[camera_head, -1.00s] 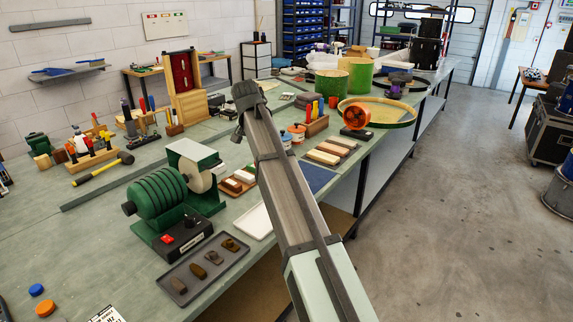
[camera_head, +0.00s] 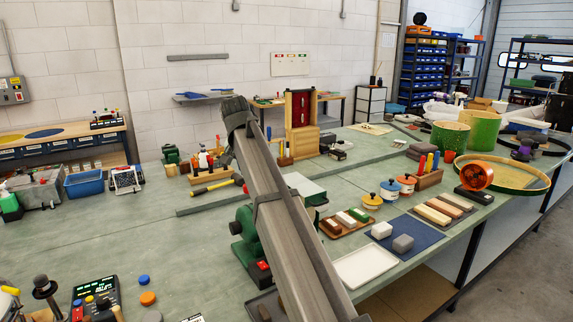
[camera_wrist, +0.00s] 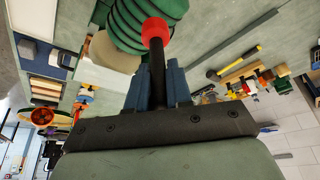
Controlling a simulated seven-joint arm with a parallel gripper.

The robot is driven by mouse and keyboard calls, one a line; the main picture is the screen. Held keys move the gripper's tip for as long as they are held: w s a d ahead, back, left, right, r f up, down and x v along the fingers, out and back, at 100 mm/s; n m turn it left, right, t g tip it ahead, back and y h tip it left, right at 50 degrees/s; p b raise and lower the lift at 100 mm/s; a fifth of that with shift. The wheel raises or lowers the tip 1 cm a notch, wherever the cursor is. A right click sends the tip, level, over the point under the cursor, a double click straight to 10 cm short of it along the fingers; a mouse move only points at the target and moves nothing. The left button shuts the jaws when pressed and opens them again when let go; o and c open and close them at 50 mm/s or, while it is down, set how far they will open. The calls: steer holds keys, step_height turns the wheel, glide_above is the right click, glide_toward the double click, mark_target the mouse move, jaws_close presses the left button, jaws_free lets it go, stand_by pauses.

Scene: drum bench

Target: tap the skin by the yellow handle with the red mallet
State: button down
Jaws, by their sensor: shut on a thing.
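The red mallet's red head (camera_wrist: 155,29) and dark handle (camera_wrist: 157,75) show in the wrist view. My gripper (camera_wrist: 157,82) is shut on the handle between its two blue-grey fingers. In the head view my arm hides the mallet. A hammer with a yellow handle (camera_head: 211,187) lies on the bench left of my arm; it also shows in the wrist view (camera_wrist: 240,60). A wide green-rimmed drum with a pale skin (camera_head: 505,172) lies at the right. Two green drums (camera_head: 450,138) (camera_head: 483,130) stand behind it. I cannot tell which skin has a yellow handle beside it.
A green grinding machine (camera_head: 245,235) stands partly behind my arm. An orange fan (camera_head: 477,176) stands at the wide drum's front edge. Several pots (camera_head: 390,188), a blue mat (camera_head: 410,228) and a white tray (camera_head: 366,265) lie right of my arm. The left bench middle is mostly clear.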

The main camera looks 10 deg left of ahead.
steer(key=s+a+f+n+g+y, duration=0.1)
steer(key=s+a+n, duration=0.3)
steer(key=s+a, duration=0.8)
steer(key=s+a+f+n+g+y, duration=0.15)
steer(key=s+a+n, duration=0.25)
steer(key=s+a, duration=0.8)
steer(key=s+a+f+n+g+y, duration=0.1)
steer(key=s+a+n, duration=0.2)
steer(key=s+a, duration=0.55)
steer(key=s+a+n, duration=0.3)
steer(key=s+a, duration=0.2)
steer(key=s, duration=0.6)
steer(key=s+a+f+n+g+y, duration=0.1)
steer(key=s+a+n, duration=0.2)
steer(key=s+a, duration=0.45)
steer(key=shift+h, duration=0.25)
steer(key=shift+s+d+f, duration=0.25)
steer(key=shift+s+f, duration=0.05)
steer(key=shift+f, duration=0.6)
steer(key=shift+s+d+f, duration=0.25)
steer(key=shift+f, duration=0.6)
steer(key=shift+s+d+f, duration=0.25)
steer(key=shift+s+f, duration=0.05)
steer(key=shift+f, duration=0.6)
steer(key=shift+r, duration=2.5)
steer(key=shift+w, duration=0.1)
